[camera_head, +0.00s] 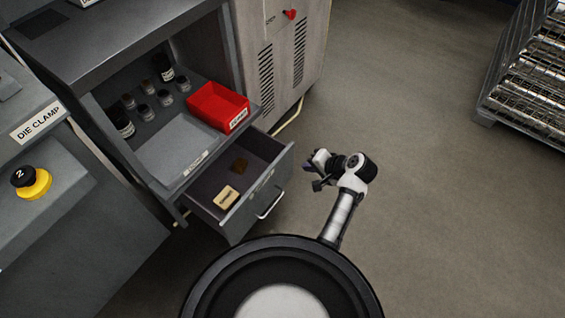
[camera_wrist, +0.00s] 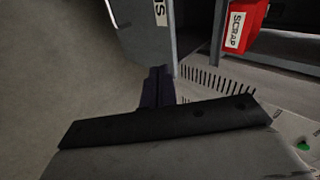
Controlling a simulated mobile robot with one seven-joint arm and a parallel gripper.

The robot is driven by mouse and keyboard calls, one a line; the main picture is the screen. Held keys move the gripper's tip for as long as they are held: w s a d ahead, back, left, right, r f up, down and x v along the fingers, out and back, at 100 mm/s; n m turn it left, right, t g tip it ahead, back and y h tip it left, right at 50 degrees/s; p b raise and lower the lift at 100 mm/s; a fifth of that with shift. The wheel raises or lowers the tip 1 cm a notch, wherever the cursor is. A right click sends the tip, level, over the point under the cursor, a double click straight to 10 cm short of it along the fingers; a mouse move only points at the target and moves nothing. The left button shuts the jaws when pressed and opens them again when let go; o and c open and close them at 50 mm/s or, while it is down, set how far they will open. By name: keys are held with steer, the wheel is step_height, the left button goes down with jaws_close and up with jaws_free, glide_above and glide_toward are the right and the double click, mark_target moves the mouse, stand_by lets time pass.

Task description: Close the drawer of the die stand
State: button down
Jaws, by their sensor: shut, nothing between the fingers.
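The die stand (camera_head: 80,48) is a grey cabinet at the upper left of the head view. Its drawer (camera_head: 232,222) is pulled out, with a metal handle (camera_head: 270,206) on the front. Inside lie a pale labelled block (camera_head: 226,197) and a small brown piece (camera_head: 240,165). My gripper (camera_head: 311,168) is to the right of the drawer front, near its far end, shut and empty. In the wrist view its dark fingers (camera_wrist: 157,88) are beside a grey panel (camera_wrist: 140,32) with a partly seen label. I cannot tell whether they touch it.
A red scrap bin (camera_head: 217,106) and several small jars stand on the shelf above the drawer. A vented cabinet (camera_head: 282,60) is behind. The floor (camera_head: 430,200) right of my arm is clear.

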steer(key=s+f, duration=0.1)
steer(key=s, duration=0.1)
glide_toward(275, 168)
step_height(275, 168, down, 4)
steer(key=shift+w+a+f+m+y+b, duration=0.1)
steer(key=shift+w+a+m+y+b, duration=0.25)
steer(key=shift+w+a, duration=1.1)
steer(key=shift+a, duration=0.05)
steer(key=shift+a, duration=0.1)
steer(key=w+a+b, duration=0.2)
steer(key=w+a, duration=0.8)
steer(key=a, duration=0.4)
steer(key=shift+w+d, duration=0.1)
